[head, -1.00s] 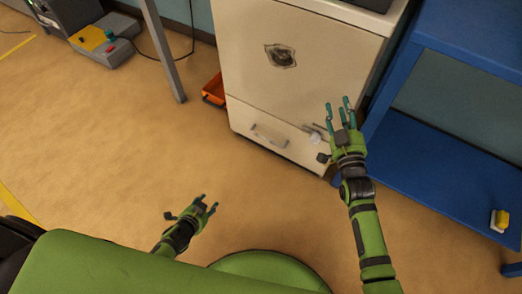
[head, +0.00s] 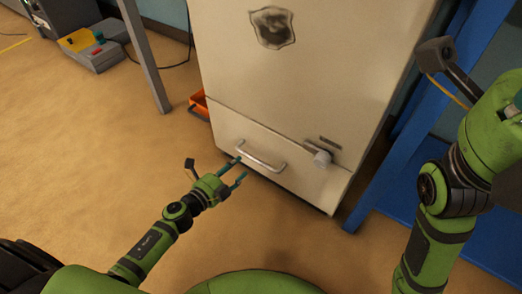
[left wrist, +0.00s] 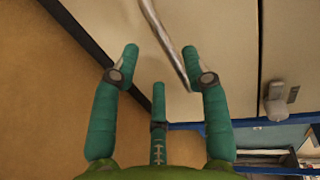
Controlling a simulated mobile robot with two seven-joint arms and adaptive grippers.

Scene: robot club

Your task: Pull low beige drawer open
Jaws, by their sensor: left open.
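The low beige drawer (head: 223,130) is the bottom part of a beige cabinet and looks shut. Its metal bar handle (head: 262,157) runs across the drawer's left half. My left gripper (head: 239,171) is open, with its fingertips close to the handle's left part in the head view. In the left wrist view the handle (left wrist: 168,45) lies just beyond and between the teal fingertips of the left gripper (left wrist: 160,70). I cannot tell whether any finger touches it. My right arm shows at the right, but its fingers are out of the frame.
A grey latch (head: 320,156) sticks out right of the handle, and also shows in the left wrist view (left wrist: 274,104). A blue shelf frame (head: 393,160) stands close on the right. An orange bin (head: 198,106) sits left of the cabinet. The floor in front is clear.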

